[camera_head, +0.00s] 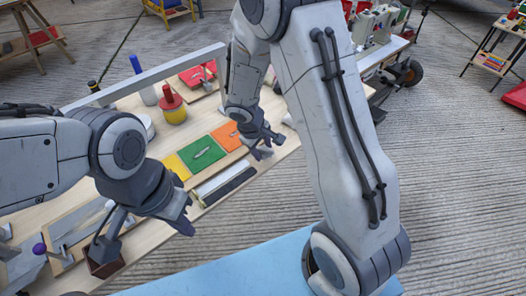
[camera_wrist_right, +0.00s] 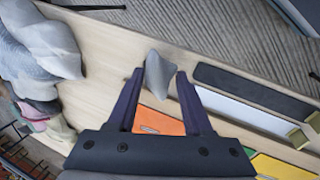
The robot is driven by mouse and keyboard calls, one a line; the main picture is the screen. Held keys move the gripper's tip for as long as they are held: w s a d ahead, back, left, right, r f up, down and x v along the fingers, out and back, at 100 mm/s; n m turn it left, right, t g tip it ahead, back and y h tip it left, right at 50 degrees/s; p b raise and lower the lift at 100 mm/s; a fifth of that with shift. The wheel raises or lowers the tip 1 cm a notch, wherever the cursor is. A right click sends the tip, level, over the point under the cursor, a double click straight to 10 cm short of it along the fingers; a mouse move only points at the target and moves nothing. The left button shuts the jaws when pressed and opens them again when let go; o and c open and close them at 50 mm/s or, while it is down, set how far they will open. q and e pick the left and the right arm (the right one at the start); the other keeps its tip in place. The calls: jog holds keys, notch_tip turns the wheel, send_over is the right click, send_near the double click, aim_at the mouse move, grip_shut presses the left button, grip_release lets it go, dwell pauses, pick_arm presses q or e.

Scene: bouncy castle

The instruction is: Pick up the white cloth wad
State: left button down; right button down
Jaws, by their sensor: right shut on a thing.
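The white cloth wad (camera_wrist_right: 158,74), pale grey in this light and tapered, sits between the two dark fingers of my right gripper (camera_wrist_right: 159,76) in the right wrist view. The fingers are shut on it, over the wooden table top. My left gripper (camera_head: 184,216) is over the table's near edge, away from the wad. Its finger gap is not clear.
Orange (camera_head: 225,134), green (camera_head: 201,152) and yellow panels lie on the table (camera_head: 135,102) near my right gripper. A black-and-white strip (camera_head: 224,184) lies at the near edge. A red-and-yellow object (camera_head: 173,108) and a white bottle (camera_head: 148,95) stand farther back.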

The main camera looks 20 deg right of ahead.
notch_tip(320, 180, up, 2)
jog(key=shift+d+r, duration=0.1)
jog(key=shift+r, duration=0.05)
jog(key=s+d+r+p, duration=0.1)
jog(key=s+d+r, duration=0.5)
jog(key=s+d, duration=0.2)
jog(key=shift+s+r, duration=0.15)
jog(key=shift+s, duration=0.05)
